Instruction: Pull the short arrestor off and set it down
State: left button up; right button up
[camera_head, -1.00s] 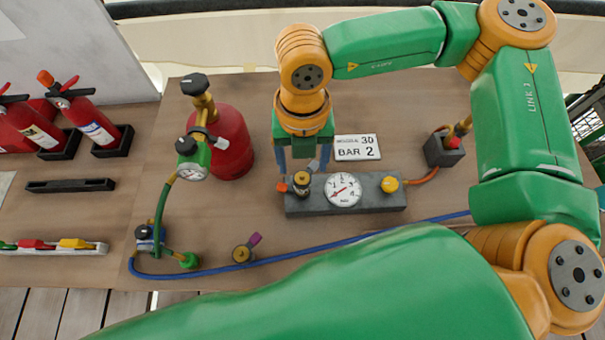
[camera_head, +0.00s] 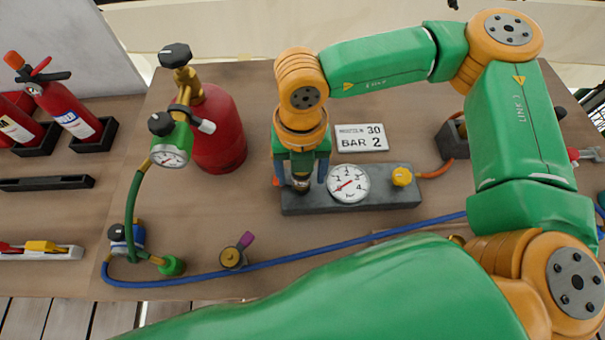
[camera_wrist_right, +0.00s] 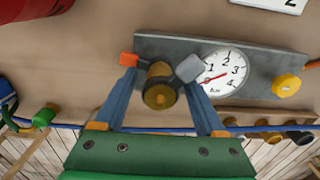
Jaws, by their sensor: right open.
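A short brass and dark fitting (camera_wrist_right: 159,88), which looks like the arrestor, stands upright at the left end of a grey gauge block (camera_head: 375,202). In the head view it is mostly hidden by my right gripper (camera_head: 302,185). In the wrist view my right gripper (camera_wrist_right: 160,66) is open, with one blue finger on each side of the fitting. I cannot tell whether either finger touches it. Another brass fitting (camera_head: 233,257) with a purple tag is on the table in front. My left gripper is not in view.
The block carries a round gauge (camera_head: 348,184) and a yellow knob (camera_head: 402,176). A red cylinder (camera_head: 218,135) with a regulator is at left. A blue hose (camera_head: 330,247) crosses the front. A sign (camera_head: 361,138) stands behind the block. Bare table lies between cylinder and block.

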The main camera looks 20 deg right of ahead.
jog(key=shift+r, duration=0.1)
dwell(0.5)
jog(key=shift+b, duration=0.3)
dwell(0.5)
jog(key=shift+b, duration=0.45)
grip_shut()
